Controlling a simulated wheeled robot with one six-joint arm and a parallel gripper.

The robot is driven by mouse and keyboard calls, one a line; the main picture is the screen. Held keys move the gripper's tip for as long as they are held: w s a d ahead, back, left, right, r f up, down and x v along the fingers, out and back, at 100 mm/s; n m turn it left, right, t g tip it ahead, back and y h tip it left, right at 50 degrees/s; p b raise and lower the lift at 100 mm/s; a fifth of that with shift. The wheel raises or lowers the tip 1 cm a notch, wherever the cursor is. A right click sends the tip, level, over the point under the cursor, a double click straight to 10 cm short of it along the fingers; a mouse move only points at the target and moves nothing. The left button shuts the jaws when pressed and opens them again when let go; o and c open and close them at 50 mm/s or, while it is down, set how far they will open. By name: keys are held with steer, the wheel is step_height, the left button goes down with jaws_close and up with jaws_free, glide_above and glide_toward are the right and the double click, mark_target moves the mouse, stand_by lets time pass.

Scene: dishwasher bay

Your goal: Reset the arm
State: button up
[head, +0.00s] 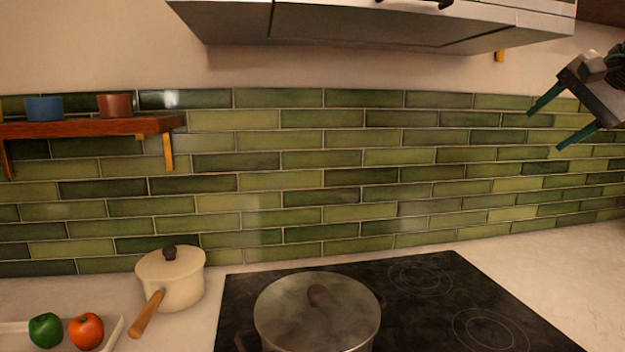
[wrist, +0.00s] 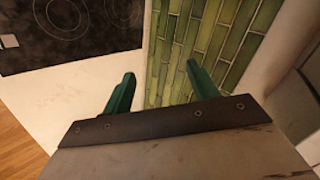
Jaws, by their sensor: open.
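My gripper (head: 545,125) is at the upper right of the head view, raised in front of the green tiled wall. Its two teal fingers are spread apart with nothing between them. In the wrist view the open fingers (wrist: 160,88) point toward the counter edge and the tiles. The gripper is well above the counter and touches nothing that I can see.
A black cooktop (head: 425,290) holds a steaming lidded pot (head: 318,312). A cream pan (head: 170,280) stands left of it, near a tray (head: 112,335) with a green pepper (head: 45,330) and a tomato (head: 86,331). A hood (head: 370,25) hangs above. A wooden shelf (head: 90,127) holds cups.

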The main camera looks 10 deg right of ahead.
steer(key=s+a+f+n+g, duration=0.4)
steer(key=s+a+f+n, duration=0.2)
steer(key=a+f, duration=0.6)
steer(key=s+a+f+n+g, duration=0.4)
steer(key=s+a+f+n, duration=0.3)
steer(key=s+a+f, duration=0.4)
steer(key=shift+s+a+f+n+h, duration=0.3)
steer(key=shift+a+f, duration=0.25)
steer(key=shift+f, duration=2.2)
